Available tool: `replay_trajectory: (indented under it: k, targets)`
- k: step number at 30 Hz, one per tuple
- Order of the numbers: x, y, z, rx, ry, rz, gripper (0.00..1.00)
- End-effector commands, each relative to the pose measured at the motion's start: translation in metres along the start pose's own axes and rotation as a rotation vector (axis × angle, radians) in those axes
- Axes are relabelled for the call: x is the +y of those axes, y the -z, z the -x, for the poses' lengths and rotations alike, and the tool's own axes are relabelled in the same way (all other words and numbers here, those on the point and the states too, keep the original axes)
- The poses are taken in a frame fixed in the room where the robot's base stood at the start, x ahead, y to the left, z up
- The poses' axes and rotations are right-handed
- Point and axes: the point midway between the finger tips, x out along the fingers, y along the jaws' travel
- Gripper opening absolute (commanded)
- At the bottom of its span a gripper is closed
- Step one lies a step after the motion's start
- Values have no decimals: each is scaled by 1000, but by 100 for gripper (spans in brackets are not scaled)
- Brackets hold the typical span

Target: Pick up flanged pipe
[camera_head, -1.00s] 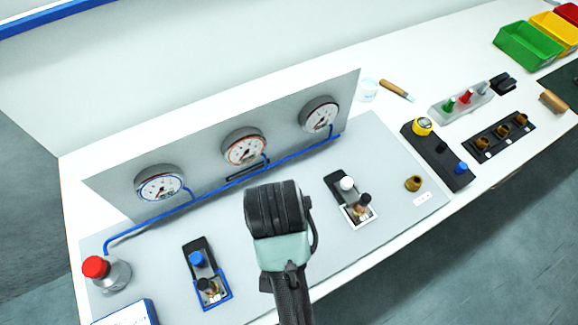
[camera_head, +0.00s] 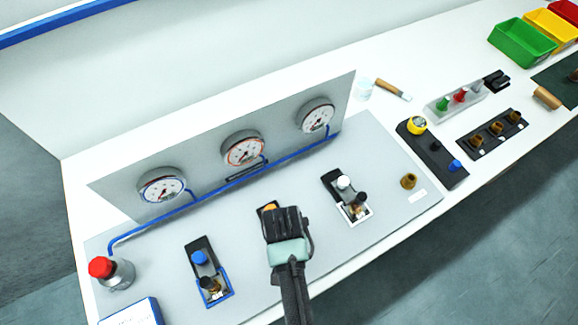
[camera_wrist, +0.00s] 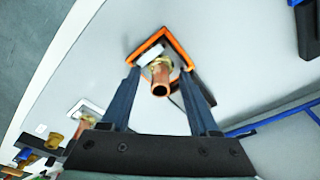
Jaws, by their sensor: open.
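A copper pipe (camera_wrist: 160,80) with a wider brass-coloured collar at its base shows in the wrist view. It stands at an orange-rimmed plate (camera_wrist: 180,46) on the grey panel; I take it as the flanged pipe. My gripper (camera_wrist: 160,88) is open, with one dark finger on each side of the pipe in that view. I cannot tell whether the fingers reach its height, and no contact is clear. In the head view my gripper (camera_head: 285,226) is over the middle station and hides the pipe; only an orange part (camera_head: 269,208) shows behind it.
A blue-rimmed station (camera_head: 209,275) stands left and a white-rimmed station (camera_head: 348,198) right. Behind are gauges (camera_head: 243,150) on an upright plate with a blue tube (camera_head: 225,180). A red-capped fitting (camera_head: 112,272) is at the far left. A loose brass piece (camera_head: 408,181) is at right.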

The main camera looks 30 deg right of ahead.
Motion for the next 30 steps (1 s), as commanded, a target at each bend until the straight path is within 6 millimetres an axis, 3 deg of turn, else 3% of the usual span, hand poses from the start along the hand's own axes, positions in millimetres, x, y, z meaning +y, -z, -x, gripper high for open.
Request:
replay_trajectory:
  k: [10, 21, 30]
  targets:
    - [0, 0, -8, 1, 1, 0, 62]
    - [0, 0, -8, 1, 0, 0, 0]
    - [0, 0, -8, 1, 0, 0, 0]
